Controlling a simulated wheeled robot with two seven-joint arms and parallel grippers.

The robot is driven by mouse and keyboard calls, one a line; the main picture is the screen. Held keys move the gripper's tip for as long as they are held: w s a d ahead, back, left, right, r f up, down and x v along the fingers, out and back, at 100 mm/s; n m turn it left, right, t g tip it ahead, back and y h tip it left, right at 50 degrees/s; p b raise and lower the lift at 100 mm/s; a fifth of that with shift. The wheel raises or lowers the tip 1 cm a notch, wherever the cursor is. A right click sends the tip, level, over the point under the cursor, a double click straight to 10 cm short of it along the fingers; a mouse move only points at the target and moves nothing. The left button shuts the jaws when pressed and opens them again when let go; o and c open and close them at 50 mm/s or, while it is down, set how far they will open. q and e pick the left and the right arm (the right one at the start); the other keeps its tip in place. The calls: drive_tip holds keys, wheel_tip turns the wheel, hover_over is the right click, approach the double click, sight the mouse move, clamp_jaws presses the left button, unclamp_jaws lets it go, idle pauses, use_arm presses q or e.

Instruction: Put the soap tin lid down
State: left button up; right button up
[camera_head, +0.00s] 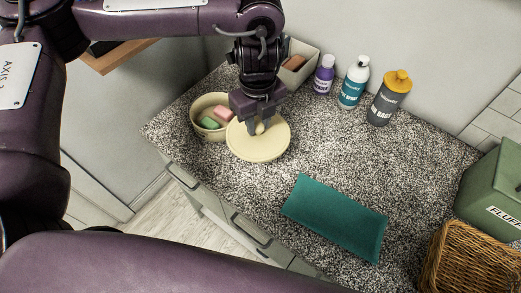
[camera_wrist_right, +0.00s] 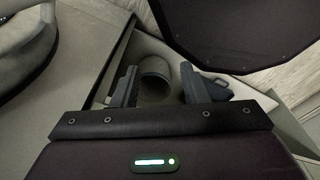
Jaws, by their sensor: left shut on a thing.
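The soap tin lid (camera_head: 258,146) is a round, cream disc with a small knob. My left gripper (camera_head: 259,128) is shut on its knob from above. The lid is low over the speckled counter, and I cannot tell whether it touches the surface. The soap tin (camera_head: 201,105) is a round cream tin just left of the lid, open, with a pink soap (camera_head: 223,113) and a green soap (camera_head: 210,123) in it. The lid overlaps its right side in the picture. My right gripper (camera_wrist_right: 157,88) shows in the right wrist view with its fingers apart and nothing between them.
A pale box (camera_head: 303,72) with a brown block stands behind the gripper. A purple bottle (camera_head: 324,75), a teal bottle (camera_head: 353,82) and a grey bottle (camera_head: 389,98) line the wall. A teal cloth (camera_head: 335,218), wicker basket (camera_head: 468,262) and green bin (camera_head: 492,185) lie right. The counter's middle is clear.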

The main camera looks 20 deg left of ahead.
sight(261, 143)
use_arm(q)
drive_tip(key=f, duration=0.4)
drive_tip(key=d+f, duration=0.1)
drive_tip(key=f, duration=0.2)
drive_tip(key=shift+s, duration=0.2)
drive_tip(key=shift+a+f, duration=0.15)
drive_tip(key=shift+f, duration=0.25)
wheel_tip(261, 143, down, 4)
drive_tip(key=shift+r+b, duration=0.2)
drive_tip(key=shift+b, duration=0.25)
drive_tip(key=shift+f, duration=0.25)
drive_tip(key=o, duration=0.7)
drive_tip(key=shift+o, duration=1.4)
use_arm(e)
drive_tip(key=shift+s+d+f, duration=0.35)
drive_tip(key=shift+d+f, duration=0.3)
drive_tip(key=shift+d, duration=0.2)
